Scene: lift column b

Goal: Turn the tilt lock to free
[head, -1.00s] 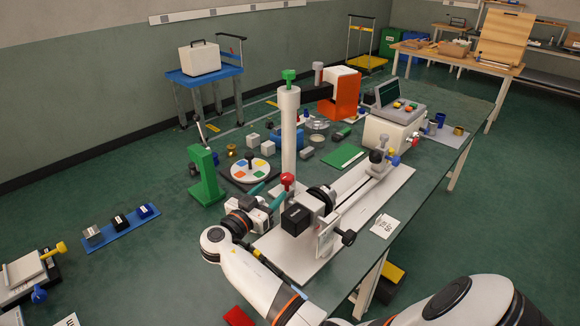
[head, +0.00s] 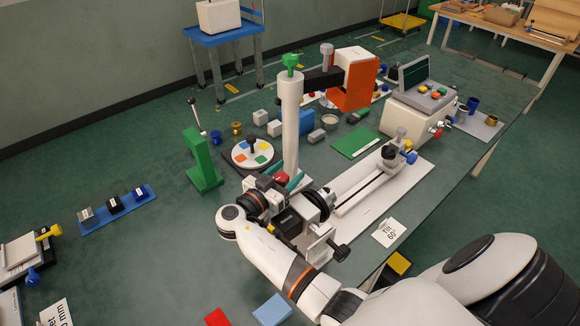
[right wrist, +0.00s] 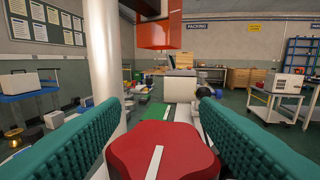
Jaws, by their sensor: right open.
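The red knob (head: 281,178) sits low beside the white upright column (head: 291,130), above the black and white head mechanism. In the right wrist view the knob (right wrist: 128,152) is large and lobed, with a white stripe (right wrist: 154,161) pointing away from me and leaning slightly right. My right gripper (head: 280,183) is at the knob, its teal fingers on both sides of it. In the right wrist view the gripper (right wrist: 160,105) is open. Whether a finger touches the knob I cannot tell. No lock lettering is readable. My left gripper is not in view.
A card reading "TILT 60°" (head: 389,232) lies near the table edge. An orange block (head: 349,85) on a black arm stands out from the column. A green stand (head: 204,163) and a round colored disc (head: 252,151) are to the left. A console (head: 420,105) stands behind.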

